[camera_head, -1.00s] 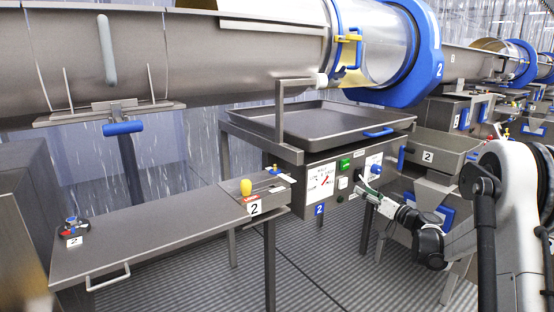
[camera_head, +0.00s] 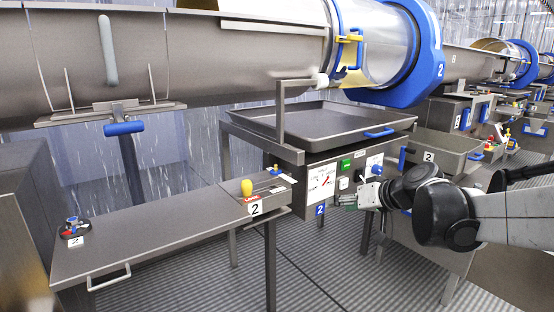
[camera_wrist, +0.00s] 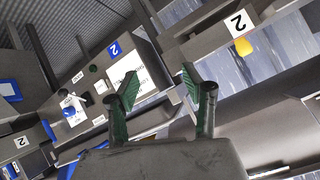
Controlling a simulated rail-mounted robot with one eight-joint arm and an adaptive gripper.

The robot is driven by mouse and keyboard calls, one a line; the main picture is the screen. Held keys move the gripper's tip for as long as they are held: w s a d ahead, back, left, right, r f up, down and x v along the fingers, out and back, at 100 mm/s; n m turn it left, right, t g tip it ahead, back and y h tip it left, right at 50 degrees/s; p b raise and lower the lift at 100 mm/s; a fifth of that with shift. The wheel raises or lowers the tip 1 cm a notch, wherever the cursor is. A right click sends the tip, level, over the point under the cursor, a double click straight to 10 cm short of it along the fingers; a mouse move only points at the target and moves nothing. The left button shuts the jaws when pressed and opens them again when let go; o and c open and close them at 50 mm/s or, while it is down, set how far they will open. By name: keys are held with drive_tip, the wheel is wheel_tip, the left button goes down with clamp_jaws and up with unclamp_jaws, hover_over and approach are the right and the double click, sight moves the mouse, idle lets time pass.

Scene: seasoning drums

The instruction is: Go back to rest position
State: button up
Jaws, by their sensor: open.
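My gripper (camera_head: 343,201) is open and empty in front of the control box (camera_head: 320,180) of drum 2, at the lower right of its panel. In the wrist view my gripper (camera_wrist: 158,92) shows two green-padded fingers spread apart, with nothing between them. In the head view the green button (camera_head: 346,165) and blue knob (camera_head: 377,170) are visible above my gripper. My arm reaches in from the right.
A steel tray (camera_head: 290,125) sits above the control box, below the drum with its blue ring (camera_head: 425,60). A side table (camera_head: 150,235) with a yellow knob (camera_head: 246,187) stands left. A grey bin (camera_head: 425,143) stands right. The floor in front is clear.

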drive_tip(key=s+d+f+m+g+h, duration=0.1)
drive_tip(key=s+d+f+h, duration=0.15)
drive_tip(key=s, duration=1.25)
drive_tip(key=s+d+f+m+g+h, duration=0.1)
drive_tip(key=s+f+h, duration=0.3)
drive_tip(key=s, duration=1)
wheel_tip(320, 180, up, 18)
drive_tip(key=p, duration=1.8)
drive_tip(key=shift+a, duration=0.15)
drive_tip(key=shift+w, duration=0.1)
